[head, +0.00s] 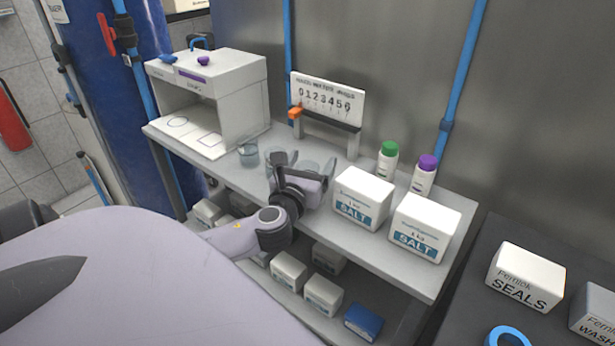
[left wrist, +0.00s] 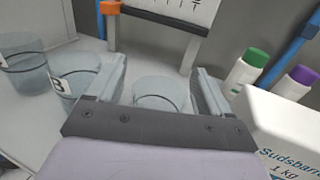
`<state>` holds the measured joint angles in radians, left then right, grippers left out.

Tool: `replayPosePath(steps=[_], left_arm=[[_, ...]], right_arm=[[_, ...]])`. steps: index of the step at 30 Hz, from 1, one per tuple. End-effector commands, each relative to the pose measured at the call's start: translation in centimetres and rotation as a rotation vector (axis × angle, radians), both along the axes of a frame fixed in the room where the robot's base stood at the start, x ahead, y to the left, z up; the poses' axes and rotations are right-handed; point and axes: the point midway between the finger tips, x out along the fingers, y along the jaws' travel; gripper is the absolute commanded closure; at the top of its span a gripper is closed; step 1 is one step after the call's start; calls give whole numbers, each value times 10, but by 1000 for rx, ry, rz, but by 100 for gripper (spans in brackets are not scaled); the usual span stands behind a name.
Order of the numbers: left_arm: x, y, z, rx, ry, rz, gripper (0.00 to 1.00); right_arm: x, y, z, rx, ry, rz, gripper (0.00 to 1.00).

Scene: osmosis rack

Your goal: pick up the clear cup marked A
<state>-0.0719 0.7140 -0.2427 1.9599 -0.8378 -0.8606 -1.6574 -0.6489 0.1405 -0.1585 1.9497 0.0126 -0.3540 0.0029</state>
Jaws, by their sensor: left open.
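Three clear cups stand in a row on the rack's upper shelf (head: 385,240). The left cup (left wrist: 24,66) has a partly cut-off label, which I cannot read for certain; it also shows in the head view (head: 248,156). The middle cup (left wrist: 74,82) is marked B. The third cup (left wrist: 161,92) lies between the fingers of my left gripper (left wrist: 158,76) in the left wrist view, with no letter visible. I cannot tell if the fingers touch it. My left gripper (head: 303,170) is open and partly hides the cups in the head view. My right gripper is not in view.
A white open-fronted box (head: 240,105) stands left of the cups. A number board (head: 328,98) stands behind them. Two salt boxes (head: 363,198) (head: 424,228), a green-capped bottle (head: 388,163) and a purple-capped bottle (head: 424,177) stand to the right. Boxes fill the lower shelf.

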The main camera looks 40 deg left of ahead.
Motion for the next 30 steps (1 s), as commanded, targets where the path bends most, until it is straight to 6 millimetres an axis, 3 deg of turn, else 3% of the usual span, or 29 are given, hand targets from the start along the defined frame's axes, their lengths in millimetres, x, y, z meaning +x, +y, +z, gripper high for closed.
replayPosePath(steps=[7,12,23,30], left_arm=[[1,0,0,0,1,0,23],[1,0,0,0,1,0,74],[1,0,3,0,-1,0,75],[1,0,31,2,-5,-1,75]], right_arm=[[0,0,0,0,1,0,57],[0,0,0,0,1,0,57],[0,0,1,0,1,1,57],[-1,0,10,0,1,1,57]])
